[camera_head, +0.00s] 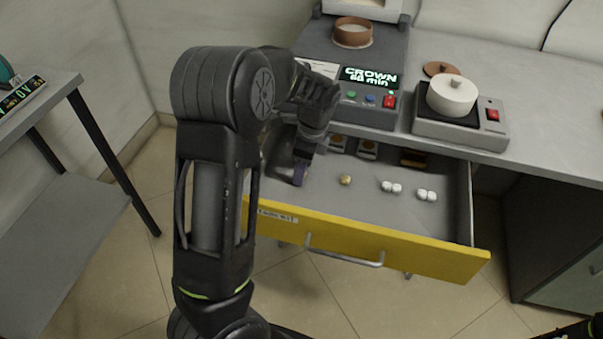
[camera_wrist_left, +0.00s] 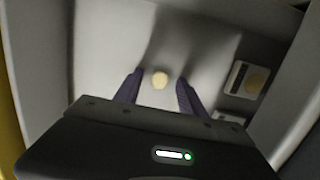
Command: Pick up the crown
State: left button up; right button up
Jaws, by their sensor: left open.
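My left gripper (camera_head: 299,176) reaches down into the open drawer at its left part, with its dark purple fingers low near the drawer floor. In the left wrist view the gripper (camera_wrist_left: 159,81) is open. A small pale yellow rounded piece (camera_wrist_left: 160,80), likely a crown, lies on the drawer floor between the fingertips, with a gap on each side. In the head view a small gold piece (camera_head: 345,180) lies right of the gripper. I cannot tell whether it is the same piece.
The drawer has a yellow front (camera_head: 370,245) with a bar handle. Cards with gold discs (camera_wrist_left: 248,80) lie toward its back. On the counter above stand a device reading "CROWN" (camera_head: 371,77) and a hot plate (camera_head: 460,125) with a white pot. A side table (camera_head: 60,230) stands left.

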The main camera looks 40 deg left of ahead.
pick_arm(q)
jog(key=shift+c, duration=0.4)
grip_shut()
